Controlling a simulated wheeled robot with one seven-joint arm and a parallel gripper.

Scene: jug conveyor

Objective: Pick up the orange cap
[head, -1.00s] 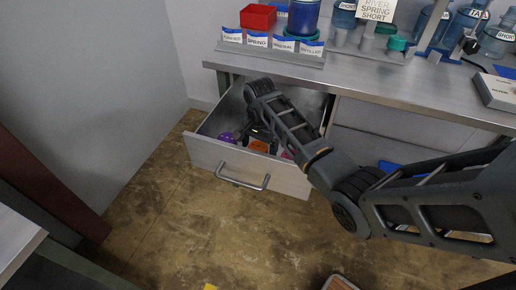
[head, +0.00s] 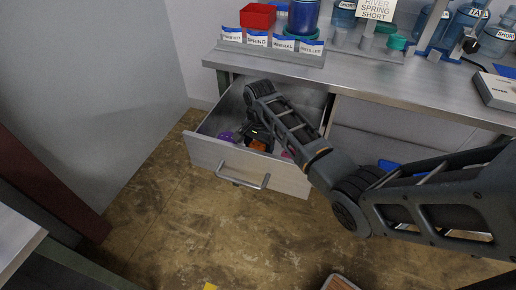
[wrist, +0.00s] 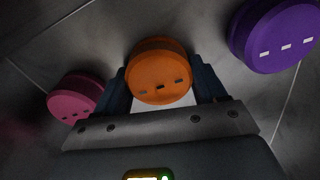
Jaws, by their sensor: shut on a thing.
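The orange cap (wrist: 160,72) is round with small slots on its side and sits between the two fingers of my gripper (wrist: 163,92) in the wrist view. The fingers press on it from both sides, so the gripper is shut on it. In the head view, the orange cap (head: 257,145) shows only in part inside the open drawer, below my gripper (head: 257,136). I cannot tell whether the cap touches the drawer floor.
A purple cap (wrist: 275,35) and a pink cap (wrist: 77,97) lie on either side in the drawer (head: 240,166). The drawer's walls surround my gripper. The counter (head: 400,92) above holds a red bin (head: 258,16), labels and several blue jugs.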

